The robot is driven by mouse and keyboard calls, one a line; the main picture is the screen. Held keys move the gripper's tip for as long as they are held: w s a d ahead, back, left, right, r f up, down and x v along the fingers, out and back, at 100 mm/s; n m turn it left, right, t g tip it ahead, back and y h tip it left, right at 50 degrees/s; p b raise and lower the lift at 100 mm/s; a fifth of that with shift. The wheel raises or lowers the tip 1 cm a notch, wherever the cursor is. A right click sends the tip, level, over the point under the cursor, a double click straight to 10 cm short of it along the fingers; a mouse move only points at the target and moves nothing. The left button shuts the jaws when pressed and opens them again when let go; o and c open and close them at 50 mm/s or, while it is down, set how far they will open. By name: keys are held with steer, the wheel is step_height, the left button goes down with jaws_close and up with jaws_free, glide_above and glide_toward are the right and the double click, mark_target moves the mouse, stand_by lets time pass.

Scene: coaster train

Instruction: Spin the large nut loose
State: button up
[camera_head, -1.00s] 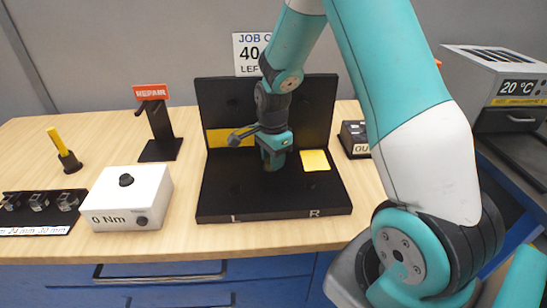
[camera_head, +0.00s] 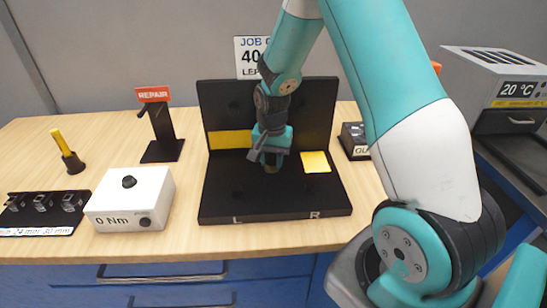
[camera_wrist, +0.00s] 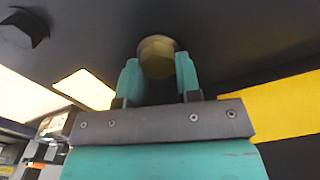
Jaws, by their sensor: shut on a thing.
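The large nut (camera_wrist: 157,57) is a brass-coloured hexagon on the dark surface of the fixture. In the wrist view it sits between the two teal fingers of my gripper (camera_wrist: 159,75). My gripper is shut on it, and the fingers cover its sides. In the head view my gripper (camera_head: 270,160) points down at the black fixture base (camera_head: 235,195), near the foot of its back panel, and hides most of the nut. A dark hexagonal fastener (camera_wrist: 25,28) shows at the upper left of the wrist view.
A yellow patch (camera_head: 315,162) lies right of my gripper on the base, and a yellow strip (camera_head: 228,140) is on the back panel. A white 0 Nm box (camera_head: 130,200), a REPAIR stand (camera_head: 160,130) and a socket tray (camera_head: 40,212) stand left. An OUT box (camera_head: 355,140) is at right.

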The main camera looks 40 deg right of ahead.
mark_target(270, 162)
steer(key=n, duration=0.7)
steer(key=shift+a+p, duration=0.2)
steer(key=shift+p, duration=0.15)
steer(key=n, duration=0.4)
steer(key=shift+a+f+n, duration=0.1)
steer(key=shift+a+n, duration=0.05)
steer(key=shift+n, duration=0.25)
steer(key=shift+s+a+n, duration=0.1)
steer(key=shift+n, duration=1.6)
steer(key=o, duration=0.9)
steer(key=shift+r, duration=0.25)
step_height(270, 162, up, 17)
steer(key=shift+b, duration=0.4)
